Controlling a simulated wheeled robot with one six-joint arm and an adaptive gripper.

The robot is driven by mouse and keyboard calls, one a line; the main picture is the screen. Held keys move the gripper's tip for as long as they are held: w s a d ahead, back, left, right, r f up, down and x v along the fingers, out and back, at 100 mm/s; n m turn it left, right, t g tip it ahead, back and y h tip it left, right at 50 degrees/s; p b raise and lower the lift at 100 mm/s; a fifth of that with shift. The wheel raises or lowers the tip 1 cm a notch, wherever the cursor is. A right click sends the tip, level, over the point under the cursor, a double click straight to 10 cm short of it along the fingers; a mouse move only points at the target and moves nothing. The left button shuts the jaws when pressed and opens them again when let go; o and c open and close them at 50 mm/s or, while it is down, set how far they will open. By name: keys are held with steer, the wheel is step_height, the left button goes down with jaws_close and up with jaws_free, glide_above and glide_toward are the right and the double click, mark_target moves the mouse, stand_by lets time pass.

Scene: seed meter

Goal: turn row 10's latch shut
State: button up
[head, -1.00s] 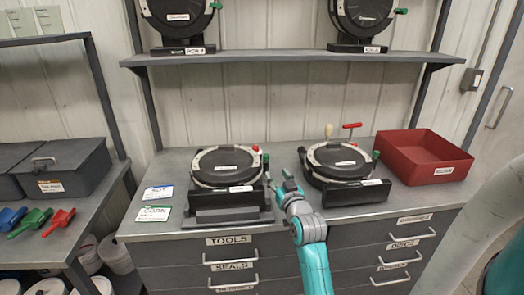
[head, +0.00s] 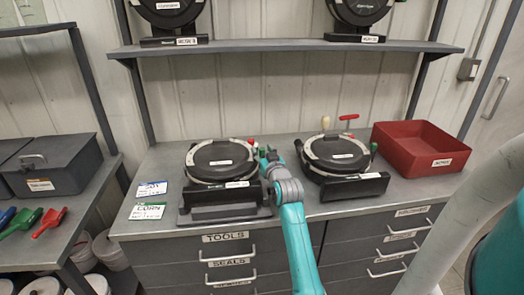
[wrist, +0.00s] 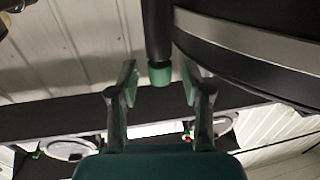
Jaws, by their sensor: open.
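Two round black seed meters with pale rims stand on the bench: a left one (head: 222,162) and a right one (head: 337,153). Their row labels are too small to read. My gripper (head: 266,154) is at the right side of the left meter. In the wrist view, my gripper (wrist: 159,88) is open, with a finger on each side of a black latch handle (wrist: 158,35) with a green tip (wrist: 160,75). The fingers look apart from the tip. A dark round housing (wrist: 255,45) is beside the latch. In the head view my gripper hides this latch.
A red bin (head: 420,150) stands at the bench's right end. A red T-handle (head: 348,117) and a cream knob (head: 325,122) are behind the right meter. Two more meters stand on the shelf (head: 290,47) above. Label cards (head: 148,210) lie at the bench's left.

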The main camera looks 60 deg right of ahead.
steer(key=shift+w+d, duration=0.35)
steer(key=shift+w, duration=0.05)
jaws_close()
steer(key=shift+n+t+y, duration=0.3)
steer(key=shift+y, duration=0.1)
steer(key=shift+d+n+t+y, duration=0.1)
steer(key=shift+n+t+y, duration=0.7)
steer(key=shift+y, duration=0.4)
steer(key=shift+n+t+y, duration=0.8)
steer(key=shift+n+y, duration=0.8)
steer(key=shift+y, duration=0.6)
steer(key=shift+n+y, duration=0.3)
steer(key=shift+y, duration=0.1)
